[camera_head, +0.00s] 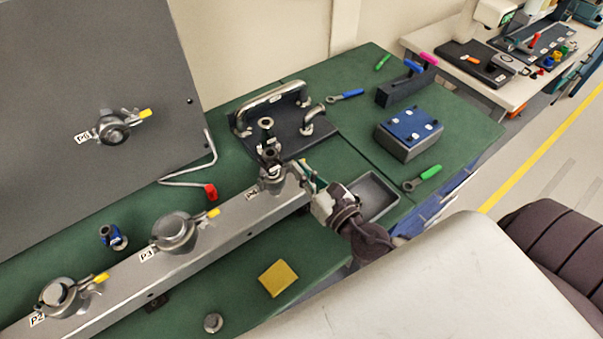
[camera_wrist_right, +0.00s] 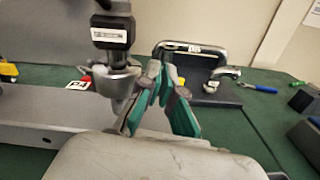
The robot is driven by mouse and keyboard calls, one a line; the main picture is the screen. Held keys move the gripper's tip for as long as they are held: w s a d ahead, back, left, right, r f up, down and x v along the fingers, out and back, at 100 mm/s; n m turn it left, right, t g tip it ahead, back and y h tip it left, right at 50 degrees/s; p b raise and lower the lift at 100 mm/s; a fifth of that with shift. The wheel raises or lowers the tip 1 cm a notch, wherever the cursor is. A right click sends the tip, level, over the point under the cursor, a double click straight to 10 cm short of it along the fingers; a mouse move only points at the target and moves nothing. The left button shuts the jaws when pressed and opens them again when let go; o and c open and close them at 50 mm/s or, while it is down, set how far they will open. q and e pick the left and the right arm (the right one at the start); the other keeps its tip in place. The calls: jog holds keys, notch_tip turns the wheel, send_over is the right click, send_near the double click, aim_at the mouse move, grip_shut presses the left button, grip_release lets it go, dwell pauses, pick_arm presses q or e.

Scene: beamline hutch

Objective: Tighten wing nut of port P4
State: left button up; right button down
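Port P4 (camera_head: 272,182) is on the grey beam pipe, with a dark upright fitting (camera_head: 267,150) on it. In the right wrist view the P4 clamp (camera_wrist_right: 116,82) sits under the dark fitting (camera_wrist_right: 110,32), left of my fingers. Its wing nut does not show; the gripper may hide it. My right gripper (camera_head: 302,172) is at the right side of P4. In the wrist view its teal-padded fingers (camera_wrist_right: 160,75) lean together at the tips, just right of the clamp. I cannot tell whether they touch or hold anything. My left gripper is out of view.
Ports P3 (camera_head: 174,232) and P2 (camera_head: 62,297) have yellow wing nuts; P6 (camera_head: 112,128) is on the grey panel. A dark plate with a pipe handle (camera_head: 272,107) stands behind P4. A grey tray (camera_head: 372,197) and yellow pad (camera_head: 278,279) lie nearby.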

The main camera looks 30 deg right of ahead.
jog(key=m, duration=0.1)
jog(key=m+b, duration=0.1)
jog(key=shift+d+f+m+b, duration=0.2)
jog(key=shift+f+m+b, duration=0.1)
jog(key=shift+f+m, duration=0.1)
jog(key=m+b, duration=0.1)
jog(key=m, duration=0.1)
jog(key=shift+d+m, duration=0.15)
jog(key=shift+m, duration=0.25)
jog(key=m, duration=0.1)
jog(key=m+b, duration=0.1)
jog(key=shift+d+f+m, duration=0.15)
jog(key=shift+f+m, duration=0.05)
jog(key=shift+m, duration=0.1)
jog(key=m, duration=0.2)
jog(key=shift+d+f+m, duration=0.1)
jog(key=shift+f+m, duration=0.05)
jog(key=shift+m, duration=0.25)
jog(key=m, duration=0.2)
jog(key=shift+f+m, duration=0.15)
jog(key=shift+m, duration=0.25)
jog(key=m, duration=0.2)
jog(key=shift+d+f+m, duration=0.1)
jog(key=shift+f+m, duration=0.1)
jog(key=shift+m, duration=0.1)
jog(key=m+p, duration=0.1)
jog(key=m, duration=0.2)
jog(key=f+m, duration=0.1)
jog(key=m, duration=0.2)
jog(key=shift+p, duration=0.4)
